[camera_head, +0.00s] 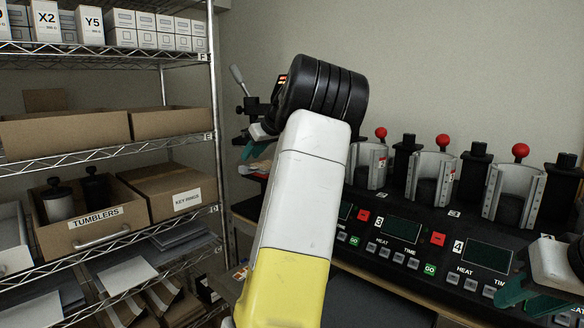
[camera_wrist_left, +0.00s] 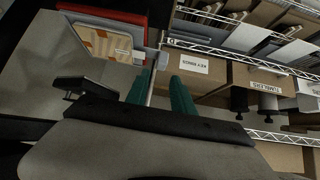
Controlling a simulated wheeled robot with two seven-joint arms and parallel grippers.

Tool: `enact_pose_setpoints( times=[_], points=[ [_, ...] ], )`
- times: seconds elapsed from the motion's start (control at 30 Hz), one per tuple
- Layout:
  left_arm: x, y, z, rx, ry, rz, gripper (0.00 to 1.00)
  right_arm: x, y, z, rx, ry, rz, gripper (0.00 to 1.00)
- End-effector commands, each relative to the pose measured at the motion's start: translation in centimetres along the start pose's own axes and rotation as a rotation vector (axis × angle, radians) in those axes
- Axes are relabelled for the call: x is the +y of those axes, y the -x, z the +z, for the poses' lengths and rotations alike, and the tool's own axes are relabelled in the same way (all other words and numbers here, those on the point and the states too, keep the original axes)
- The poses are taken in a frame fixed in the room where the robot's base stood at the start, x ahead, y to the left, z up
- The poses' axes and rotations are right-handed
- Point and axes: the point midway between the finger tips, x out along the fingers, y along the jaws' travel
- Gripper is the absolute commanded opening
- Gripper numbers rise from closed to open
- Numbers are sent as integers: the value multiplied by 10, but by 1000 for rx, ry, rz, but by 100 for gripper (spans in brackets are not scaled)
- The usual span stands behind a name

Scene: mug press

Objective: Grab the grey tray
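A grey tray (camera_wrist_left: 105,22), seen upside down in the left wrist view, sits against a red tray (camera_wrist_left: 140,20) at the upper left. A tan and orange patterned piece lies by it. A small grey block at its corner may be a handle. In the head view this spot is mostly hidden behind my left arm. My left gripper (camera_head: 250,135) is above and beside it; its two teal fingers (camera_wrist_left: 160,92) stand apart with nothing clearly held between them. My right gripper (camera_head: 535,295) is partly cut off at the right edge of the head view.
A wire shelf with cardboard boxes (camera_head: 60,130) and a tumblers box (camera_head: 95,228) stands at left, its chrome post close to my left gripper. A black mug press (camera_head: 400,235) with red knobs fills the right.

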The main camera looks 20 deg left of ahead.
Motion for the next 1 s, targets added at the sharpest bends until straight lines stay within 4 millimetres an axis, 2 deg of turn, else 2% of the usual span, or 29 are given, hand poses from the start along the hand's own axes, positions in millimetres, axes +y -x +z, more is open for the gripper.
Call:
enact_pose_setpoints(
  times=[0.4,0.7,0.87,1.0],
  points=[
    [-1,-56,2,-2,-1,-1,29,0,0,0,0,0,0,33],
    [0,-62,2,-3,-1,3,29,0,0,0,0,0,0,33],
    [0,-61,2,-3,-1,3,0,0,0,0,0,0,0,33],
    [0,-61,2,-3,-2,3,0,0,0,0,0,0,0,33]
  ],
)
